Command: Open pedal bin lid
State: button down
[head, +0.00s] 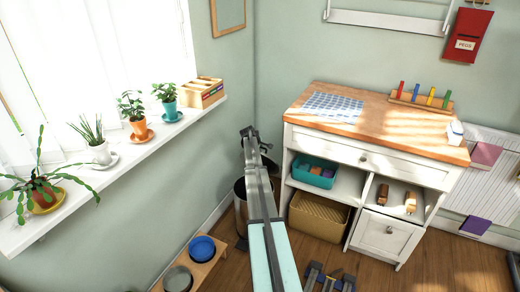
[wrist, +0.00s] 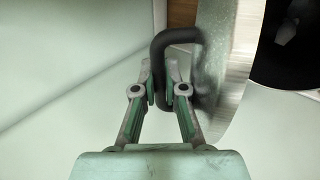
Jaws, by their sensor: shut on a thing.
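The pedal bin (head: 240,212) is a metal cylinder on the floor in the corner, partly hidden behind my arm. Its top looks dark in the head view, and I cannot tell clearly how the lid stands. In the wrist view a curved brushed-metal part (wrist: 228,75) of it shows at the right, with a round black area beyond. A black loop handle (wrist: 182,36) sticks out beside this metal. My gripper (wrist: 165,75) is shut on the handle, one finger on each side of its near bar. My fingertips are not clear in the head view.
A white cabinet (head: 365,160) with a wooden top stands right of the bin. A windowsill (head: 120,160) with potted plants is at the left. A wooden stand with two bowls (head: 201,248) sits on the floor at the front left of the bin. Walls close in behind it.

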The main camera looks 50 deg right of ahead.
jog(key=shift+w+d+r, duration=0.1)
jog(key=shift+d+r, duration=0.05)
jog(key=shift+r, duration=0.15)
jog(key=c, duration=1.2)
grip_release()
jog(key=shift+r, duration=0.1)
jog(key=s+a+r+p, duration=0.1)
jog(key=a+r+p, duration=0.1)
jog(key=r, duration=0.7)
jog(key=a+r+p, duration=0.2)
jog(key=r+p, duration=0.2)
jog(key=r, duration=0.6)
jog(key=shift+s+a+p, duration=0.35)
jog(key=shift+a+p, duration=0.05)
jog(key=shift+r, duration=0.1)
jog(key=v, duration=1.2)
dwell(0.3)
